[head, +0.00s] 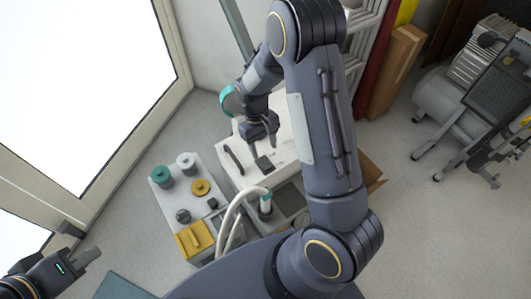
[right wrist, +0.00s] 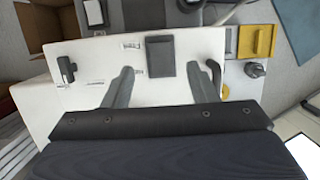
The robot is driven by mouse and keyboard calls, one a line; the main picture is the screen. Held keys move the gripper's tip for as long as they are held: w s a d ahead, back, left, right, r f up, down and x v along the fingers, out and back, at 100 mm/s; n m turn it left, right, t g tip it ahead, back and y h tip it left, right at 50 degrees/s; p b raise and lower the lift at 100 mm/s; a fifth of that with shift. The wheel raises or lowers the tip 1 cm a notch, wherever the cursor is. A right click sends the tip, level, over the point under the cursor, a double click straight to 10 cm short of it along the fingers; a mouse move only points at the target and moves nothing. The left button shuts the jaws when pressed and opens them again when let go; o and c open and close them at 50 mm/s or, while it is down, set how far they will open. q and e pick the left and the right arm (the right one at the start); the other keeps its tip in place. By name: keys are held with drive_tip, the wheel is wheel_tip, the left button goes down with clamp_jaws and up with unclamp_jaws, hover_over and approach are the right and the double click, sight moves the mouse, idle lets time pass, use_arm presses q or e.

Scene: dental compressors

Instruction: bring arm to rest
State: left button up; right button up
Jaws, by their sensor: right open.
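My right arm reaches up through the middle of the head view and bends back down. Its gripper (head: 262,140) hangs above a white-topped unit (head: 285,150). In the right wrist view the two fingers (right wrist: 163,92) are spread apart over the white top (right wrist: 85,75), with nothing between them. A dark grey flat rectangle (right wrist: 160,56) lies on that top just beyond the fingertips; it also shows in the head view (head: 264,165). My left gripper (head: 88,257) is at the lower left of the head view, away from the furniture; its opening is unclear.
A grey bench left of the white unit holds a teal jar (head: 161,176), a white jar (head: 187,162), a yellow disc (head: 200,187) and a yellow tray (head: 194,240). A dark handle (head: 233,160) stands on the white top.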

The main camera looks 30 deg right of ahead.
drive_tip(key=shift+w+r, duration=0.15)
drive_tip(key=shift+r, duration=0.45)
drive_tip(key=s+a+r+m+t+y, duration=0.1)
drive_tip(key=s+r+t+y, duration=0.15)
drive_tip(key=r, duration=0.45)
drive_tip(key=s+r+m+t+y, duration=0.1)
drive_tip(key=s+r, duration=0.3)
drive_tip(key=r, duration=0.4)
drive_tip(key=s+a+r+t, duration=0.3)
drive_tip(key=s+r+t, duration=0.25)
drive_tip(key=s, duration=0.65)
wheel_tip(320, 180, up, 14)
drive_tip(key=p, duration=1.3)
drive_tip(key=shift+f, duration=0.2)
drive_tip(key=shift+y, duration=0.25)
